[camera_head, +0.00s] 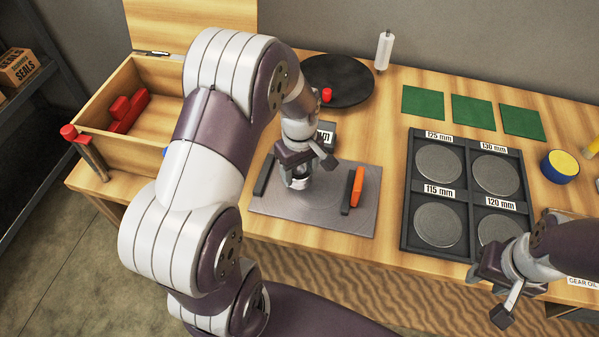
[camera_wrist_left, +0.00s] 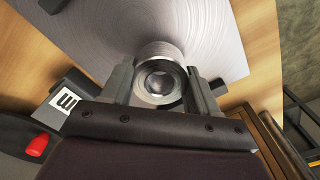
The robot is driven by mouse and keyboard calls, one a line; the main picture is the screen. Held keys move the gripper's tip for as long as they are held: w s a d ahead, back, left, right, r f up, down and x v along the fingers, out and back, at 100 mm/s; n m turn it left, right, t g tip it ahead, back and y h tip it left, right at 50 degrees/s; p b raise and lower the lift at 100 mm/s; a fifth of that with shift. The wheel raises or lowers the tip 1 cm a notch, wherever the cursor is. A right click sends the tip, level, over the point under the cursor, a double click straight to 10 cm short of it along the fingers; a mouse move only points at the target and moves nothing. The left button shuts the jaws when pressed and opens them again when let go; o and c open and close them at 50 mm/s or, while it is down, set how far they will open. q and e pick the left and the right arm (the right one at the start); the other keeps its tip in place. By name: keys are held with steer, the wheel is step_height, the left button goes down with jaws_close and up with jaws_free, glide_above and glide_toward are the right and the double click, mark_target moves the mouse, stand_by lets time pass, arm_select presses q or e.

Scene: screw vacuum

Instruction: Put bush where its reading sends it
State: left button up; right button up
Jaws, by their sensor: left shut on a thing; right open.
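The bush (camera_wrist_left: 160,78) is a silvery metal ring with a round bore. My left gripper (camera_head: 303,170) is shut on it, with one finger on each side in the left wrist view. The bush (camera_head: 299,183) is low over or on the grey metal plate (camera_head: 330,216), between a dark jaw (camera_head: 264,174) and an orange-and-black jaw (camera_head: 357,186); I cannot tell if it touches the plate. A display (camera_head: 327,134) reading "mm" is partly hidden by my left gripper. A dark tray (camera_head: 466,194) has four round recesses labelled 125, 130, 115 and 120 mm. My right gripper (camera_head: 503,285) is open and empty.
A wooden box (camera_head: 165,85) with red parts stands at left. Bare table lies between plate and tray.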

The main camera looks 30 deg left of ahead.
arm_select(q)
steer(key=shift+w+f, duration=0.1)
steer(key=shift+f, duration=0.65)
steer(key=shift+f, duration=0.1)
steer(key=o, duration=1.4)
